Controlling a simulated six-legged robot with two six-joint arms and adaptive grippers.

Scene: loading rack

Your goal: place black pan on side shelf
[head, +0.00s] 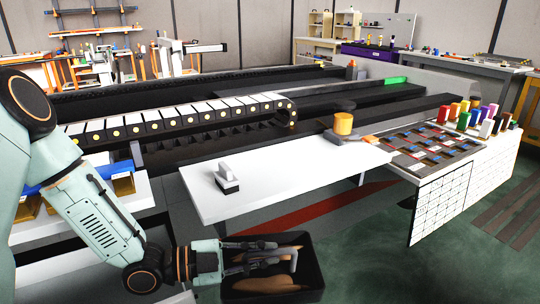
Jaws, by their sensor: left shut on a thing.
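The black pan (272,296) is a deep rectangular tray at the bottom centre of the head view. Brownish, elongated items (262,284) lie inside it. My left gripper (288,256) reaches in from the left over the pan and is shut; its fingers cover part of the pan's inside and the exact contact is hard to see. A flat white side shelf (290,185) lies above and beyond the pan in the picture. The pan is apart from it, in front of its near edge. My right gripper is not in view.
A small white-and-grey block (227,180) sits on the shelf's left part. An orange cylinder (343,123) stands behind its far right corner. A slotted tray (425,148) and several coloured bottles (463,120) stand to the right. Much of the shelf top is bare.

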